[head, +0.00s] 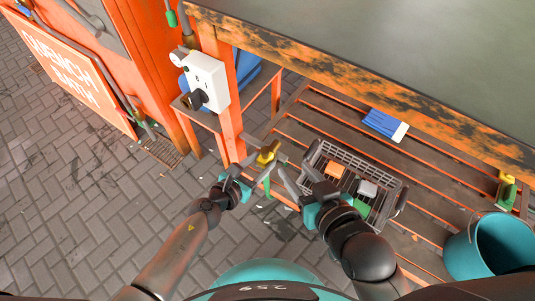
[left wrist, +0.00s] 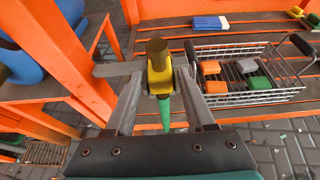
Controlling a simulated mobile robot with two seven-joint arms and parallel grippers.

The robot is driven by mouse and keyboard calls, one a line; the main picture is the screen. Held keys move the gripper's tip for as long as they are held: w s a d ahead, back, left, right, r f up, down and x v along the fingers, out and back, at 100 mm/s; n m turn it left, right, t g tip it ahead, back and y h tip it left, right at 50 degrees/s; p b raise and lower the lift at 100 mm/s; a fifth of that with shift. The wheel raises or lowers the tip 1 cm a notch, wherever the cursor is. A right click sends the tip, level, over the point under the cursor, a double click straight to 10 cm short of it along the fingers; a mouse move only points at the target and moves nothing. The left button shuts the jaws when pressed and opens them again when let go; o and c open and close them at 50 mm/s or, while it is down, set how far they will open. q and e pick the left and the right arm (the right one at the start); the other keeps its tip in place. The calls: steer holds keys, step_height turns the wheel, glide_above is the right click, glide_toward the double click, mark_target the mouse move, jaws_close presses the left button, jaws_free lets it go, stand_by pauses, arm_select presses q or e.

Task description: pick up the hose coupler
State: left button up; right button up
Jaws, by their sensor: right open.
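The hose coupler, yellow with a brass-coloured top and a green lower end, shows in the head view (head: 267,155) by the orange post, at the front edge of the slatted shelf. In the left wrist view the coupler (left wrist: 159,80) stands upright between the fingers of my left gripper (left wrist: 160,85). One finger is on each side; whether they touch it I cannot tell. In the head view my left gripper (head: 255,170) is just below and left of the coupler. My right gripper (head: 292,183) is open and empty, to the right of it, near the basket.
A wire basket (head: 312,152) with orange, grey and green blocks stands on the slatted shelf (head: 310,108). A blue-and-white block (head: 384,124) lies behind it. Another yellow-green piece (head: 506,190) and a teal bucket (head: 488,246) are at right. The orange post (head: 230,128) and tabletop edge limit room.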

arm_select(q)
jaws_close()
steer(key=shift+r, duration=0.15)
stand_by(0.6)
